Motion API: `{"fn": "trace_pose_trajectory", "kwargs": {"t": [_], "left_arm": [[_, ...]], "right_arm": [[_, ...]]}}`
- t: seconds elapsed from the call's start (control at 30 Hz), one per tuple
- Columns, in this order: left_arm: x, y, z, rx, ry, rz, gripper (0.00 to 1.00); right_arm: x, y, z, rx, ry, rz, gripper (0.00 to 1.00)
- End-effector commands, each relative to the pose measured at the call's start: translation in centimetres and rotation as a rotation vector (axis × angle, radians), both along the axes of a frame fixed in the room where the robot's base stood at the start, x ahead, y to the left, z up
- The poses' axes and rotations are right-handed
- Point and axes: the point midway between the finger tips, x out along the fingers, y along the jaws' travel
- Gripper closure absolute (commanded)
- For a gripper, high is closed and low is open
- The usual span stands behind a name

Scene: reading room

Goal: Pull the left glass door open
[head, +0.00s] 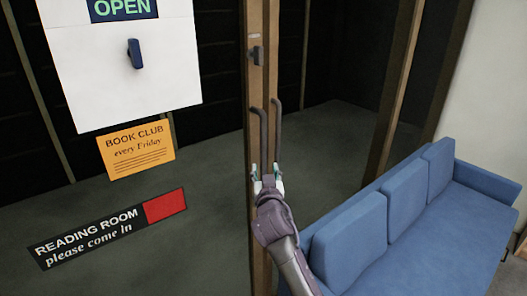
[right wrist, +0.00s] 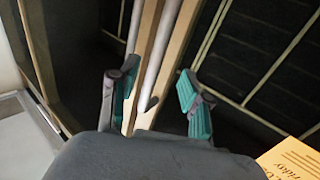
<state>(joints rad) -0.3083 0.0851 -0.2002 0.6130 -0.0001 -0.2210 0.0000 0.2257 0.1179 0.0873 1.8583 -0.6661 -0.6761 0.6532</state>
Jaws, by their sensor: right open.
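The left glass door (head: 215,215) carries several signs and has a wooden stile at its right edge. Its dark bar handle (head: 262,135) stands upright on that stile, beside the other door's similar handle (head: 277,130). The two stiles meet with no clear gap. My right gripper (head: 266,178) is open at the lower ends of the handles. In the right wrist view, a grey bar (right wrist: 160,65) runs between the teal-padded fingers of the gripper (right wrist: 158,98); I see no finger pressed on it. Whether the bar lies fully between the fingertips in depth is unclear. My left gripper is out of view.
A blue sofa (head: 400,220) stands close at the right of my right arm. A dark lock piece (head: 256,55) sits above the handles. A white panel (head: 85,60) with a dark knob-like piece and an orange sign (head: 136,149) are at the left.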

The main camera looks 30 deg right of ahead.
Motion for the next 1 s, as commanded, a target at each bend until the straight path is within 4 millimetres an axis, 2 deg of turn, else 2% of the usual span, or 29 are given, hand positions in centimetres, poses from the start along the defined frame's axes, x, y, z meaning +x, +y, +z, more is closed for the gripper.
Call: {"fn": "trace_pose_trajectory", "kwargs": {"t": [0.2,0.4,0.6,0.87,1.0], "left_arm": [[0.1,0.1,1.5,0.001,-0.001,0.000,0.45],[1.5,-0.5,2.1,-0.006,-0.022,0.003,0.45],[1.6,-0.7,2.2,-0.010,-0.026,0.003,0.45],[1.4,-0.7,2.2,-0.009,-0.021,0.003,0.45],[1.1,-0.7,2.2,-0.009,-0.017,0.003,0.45]], "right_arm": [[4.2,-2.4,0.4,-0.002,0.001,-0.002,0.53],[6.8,-3.8,0.2,-0.001,0.002,-0.001,0.53],[7.8,-4.4,0.0,0.000,0.001,0.001,0.53],[7.8,-4.4,0.0,0.000,0.001,0.001,0.53],[7.8,-4.4,0.0,0.000,0.001,0.001,0.76]]}}
